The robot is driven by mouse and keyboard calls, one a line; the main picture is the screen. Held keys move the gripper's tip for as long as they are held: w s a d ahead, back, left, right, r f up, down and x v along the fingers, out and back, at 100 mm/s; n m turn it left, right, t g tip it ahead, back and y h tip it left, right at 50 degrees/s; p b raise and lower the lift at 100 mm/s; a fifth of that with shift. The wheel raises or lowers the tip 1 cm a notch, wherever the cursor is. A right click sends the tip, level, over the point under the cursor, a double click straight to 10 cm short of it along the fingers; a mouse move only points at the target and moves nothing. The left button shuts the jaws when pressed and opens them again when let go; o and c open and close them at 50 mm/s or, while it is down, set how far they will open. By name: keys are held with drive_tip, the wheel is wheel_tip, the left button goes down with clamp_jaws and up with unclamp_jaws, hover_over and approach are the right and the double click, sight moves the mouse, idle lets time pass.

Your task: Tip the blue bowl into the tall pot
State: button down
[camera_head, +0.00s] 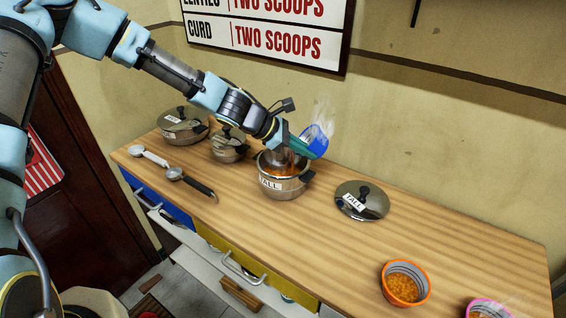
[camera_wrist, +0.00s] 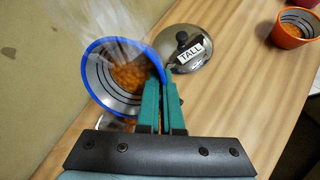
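The blue bowl (camera_head: 317,139) is in my gripper (camera_head: 301,142), above and slightly right of the tall pot. It looks tilted in the head view. In the wrist view, the teal fingers (camera_wrist: 162,92) are shut on the near right rim of the bowl (camera_wrist: 100,88), and orange food lies inside it. White vapour rises from it. The tall pot (camera_head: 284,186) is steel, labelled TALL, uncovered and upright on the counter. Some orange shows in its mouth, partly hidden by my gripper. The pot is mostly hidden in the wrist view.
The lid labelled TALL (camera_head: 362,202) lies right of the pot. Two lidded pots (camera_head: 183,128) (camera_head: 229,146) stand at left, with two scoops (camera_head: 190,183) in front. An orange bowl (camera_head: 405,284) and a pink bowl (camera_head: 487,309) are at the right front. Counter between is clear.

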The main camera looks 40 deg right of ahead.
drive_tip(key=shift+w+a+r+g+h+b, duration=0.15)
drive_tip(key=shift+g+h+b, duration=0.25)
drive_tip(key=shift+b, duration=0.6)
drive_tip(key=shift+w+a+f+g+h+b, duration=0.1)
drive_tip(key=shift+f+g+h+b, duration=0.55)
drive_tip(key=shift+b, duration=1.45)
drive_tip(key=shift+w+a+r+n+g+h+b, duration=0.25)
drive_tip(key=shift+g+h+b, duration=0.3)
drive_tip(key=shift+b, duration=1.05)
drive_tip(key=shift+w+a+r+h+b, duration=0.15)
drive_tip(key=shift+w+a+h+b, duration=0.2)
drive_tip(key=shift+h, duration=0.15)
